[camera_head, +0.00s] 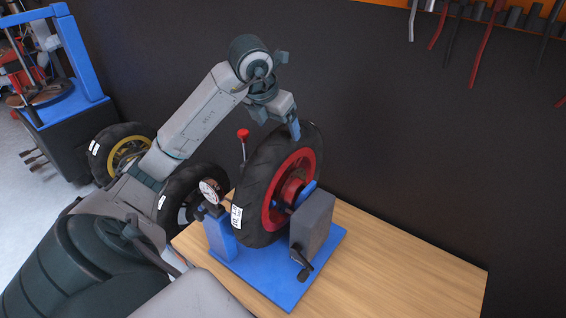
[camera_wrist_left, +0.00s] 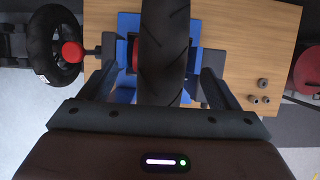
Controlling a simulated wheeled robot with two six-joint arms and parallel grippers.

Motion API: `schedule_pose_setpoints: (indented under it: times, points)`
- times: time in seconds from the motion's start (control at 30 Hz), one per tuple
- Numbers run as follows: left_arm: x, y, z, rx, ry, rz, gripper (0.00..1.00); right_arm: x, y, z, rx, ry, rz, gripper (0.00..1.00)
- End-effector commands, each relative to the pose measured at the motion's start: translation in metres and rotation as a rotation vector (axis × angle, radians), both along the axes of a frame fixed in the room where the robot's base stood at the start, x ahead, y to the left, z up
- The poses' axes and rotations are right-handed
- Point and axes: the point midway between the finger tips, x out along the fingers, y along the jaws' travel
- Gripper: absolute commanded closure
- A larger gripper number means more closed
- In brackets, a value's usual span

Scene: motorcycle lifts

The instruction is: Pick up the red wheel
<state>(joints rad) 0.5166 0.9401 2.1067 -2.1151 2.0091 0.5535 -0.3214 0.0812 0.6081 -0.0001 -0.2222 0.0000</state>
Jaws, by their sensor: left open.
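The red wheel (camera_head: 290,182), a black tyre on a red rim, stands upright in a blue stand (camera_head: 275,287) on the wooden bench. My left gripper (camera_head: 281,117) is above the top of the tyre and points down. In the left wrist view the tyre (camera_wrist_left: 163,45) runs between the two spread fingers of the left gripper (camera_wrist_left: 160,78), with a gap on each side. The gripper is open and not shut on the tyre. In the head view part of the gripper's far side is hidden. My right gripper is not in view.
A red-knobbed lever (camera_head: 243,134) rises beside the tyre; a dial gauge (camera_head: 209,191) is on the stand's left. Other wheels, one with a yellow rim (camera_head: 127,154), stand left of the bench. The bench's right part (camera_head: 400,265) is clear. A dark wall is behind.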

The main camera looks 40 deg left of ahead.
Motion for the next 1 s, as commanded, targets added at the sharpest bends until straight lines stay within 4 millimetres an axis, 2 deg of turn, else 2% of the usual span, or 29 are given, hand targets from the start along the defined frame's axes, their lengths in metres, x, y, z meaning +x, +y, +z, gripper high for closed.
schedule_pose_setpoints:
  times: [0.1,0.33,0.47,0.67,0.77,1.0]
  points:
    - [0.004,-0.001,-0.01,-0.003,0.005,0.0,0.16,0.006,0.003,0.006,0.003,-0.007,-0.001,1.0]
    - [0.015,-0.001,-0.036,-0.004,0.004,0.0,0.16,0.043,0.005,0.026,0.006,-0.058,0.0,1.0]
    - [0.019,-0.001,-0.046,-0.002,0.001,-0.001,0.16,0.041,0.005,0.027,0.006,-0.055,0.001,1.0]
    - [0.019,0.0,-0.048,-0.001,0.0,-0.001,0.16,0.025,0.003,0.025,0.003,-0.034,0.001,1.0]
    - [0.019,0.0,-0.047,-0.001,0.0,-0.001,0.32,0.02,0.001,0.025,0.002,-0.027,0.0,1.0]
    - [0.019,0.0,-0.047,-0.001,0.0,-0.001,0.79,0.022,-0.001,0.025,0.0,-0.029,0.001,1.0]
